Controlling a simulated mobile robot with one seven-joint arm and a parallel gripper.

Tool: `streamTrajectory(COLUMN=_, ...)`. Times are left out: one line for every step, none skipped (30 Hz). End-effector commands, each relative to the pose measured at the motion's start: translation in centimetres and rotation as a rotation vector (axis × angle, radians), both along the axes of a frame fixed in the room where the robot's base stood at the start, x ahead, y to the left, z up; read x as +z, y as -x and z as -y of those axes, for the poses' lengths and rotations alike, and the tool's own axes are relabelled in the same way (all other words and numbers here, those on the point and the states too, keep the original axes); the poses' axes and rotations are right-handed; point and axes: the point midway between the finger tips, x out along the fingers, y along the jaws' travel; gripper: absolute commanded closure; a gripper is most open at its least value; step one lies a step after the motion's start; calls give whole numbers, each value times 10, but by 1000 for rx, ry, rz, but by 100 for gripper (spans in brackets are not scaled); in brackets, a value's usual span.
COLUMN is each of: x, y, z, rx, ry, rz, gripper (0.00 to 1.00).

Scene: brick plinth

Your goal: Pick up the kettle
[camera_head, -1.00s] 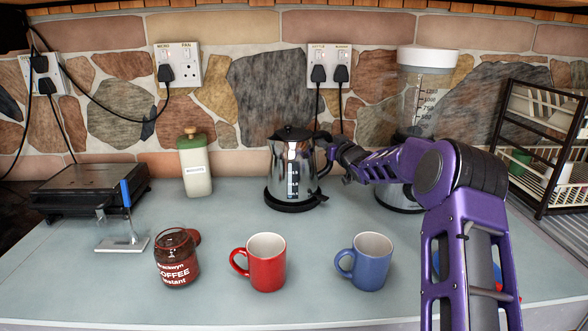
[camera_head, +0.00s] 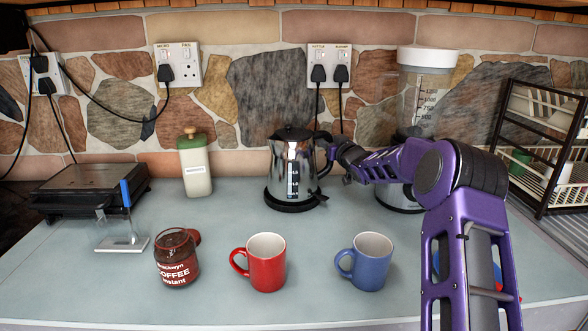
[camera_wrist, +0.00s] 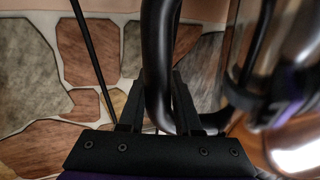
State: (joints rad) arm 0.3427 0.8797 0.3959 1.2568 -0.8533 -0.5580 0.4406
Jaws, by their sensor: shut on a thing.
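The kettle (camera_head: 291,165) is shiny metal with a black lid, black handle and a level window. It stands upright on its black base (camera_head: 296,203) on the counter. My gripper (camera_head: 333,150) reaches it from the right, at the handle. In the wrist view, the black handle (camera_wrist: 158,60) runs down between the two fingers of my gripper (camera_wrist: 157,85), which are shut on it. The kettle's shiny body (camera_wrist: 285,75) is at the right there, blurred. The fingertips are partly hidden by the handle.
A blender (camera_head: 425,95) stands right behind my arm. A red mug (camera_head: 266,262), a blue mug (camera_head: 371,262) and a coffee jar (camera_head: 176,258) stand in front. A green-lidded bottle (camera_head: 195,165) is left of the kettle, and a dish rack (camera_head: 545,140) is at far right.

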Motion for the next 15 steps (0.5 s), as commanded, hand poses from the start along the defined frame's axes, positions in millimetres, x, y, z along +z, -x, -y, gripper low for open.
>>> streamTrajectory(x=1, y=0, z=0, rx=0, ry=-4, rz=1, gripper=100)
streamTrajectory(x=1, y=0, z=0, rx=0, ry=-4, rz=1, gripper=100)
streamTrajectory(x=1, y=0, z=0, rx=0, ry=-4, rz=1, gripper=100)
streamTrajectory(x=1, y=0, z=0, rx=0, ry=-4, rz=1, gripper=100)
streamTrajectory(x=1, y=0, z=0, rx=0, ry=-4, rz=1, gripper=100)
streamTrajectory(x=1, y=0, z=0, rx=0, ry=-4, rz=1, gripper=100)
streamTrajectory(x=1, y=0, z=0, rx=0, ry=-4, rz=1, gripper=100)
streamTrajectory(x=1, y=0, z=0, rx=0, ry=-4, rz=1, gripper=100)
streamTrajectory(x=1, y=0, z=0, rx=0, ry=-4, rz=1, gripper=100)
streamTrajectory(x=7, y=0, z=-1, rx=0, ry=-12, rz=9, gripper=100)
streamTrajectory(x=7, y=0, z=-1, rx=1, ry=-12, rz=9, gripper=100)
streamTrajectory(x=7, y=0, z=-1, rx=1, ry=-11, rz=10, gripper=100)
streamTrajectory(x=7, y=0, z=-1, rx=1, ry=-11, rz=10, gripper=100)
streamTrajectory(x=7, y=0, z=-1, rx=1, ry=-11, rz=10, gripper=100)
streamTrajectory(x=7, y=0, z=-1, rx=1, ry=-10, rz=9, gripper=100)
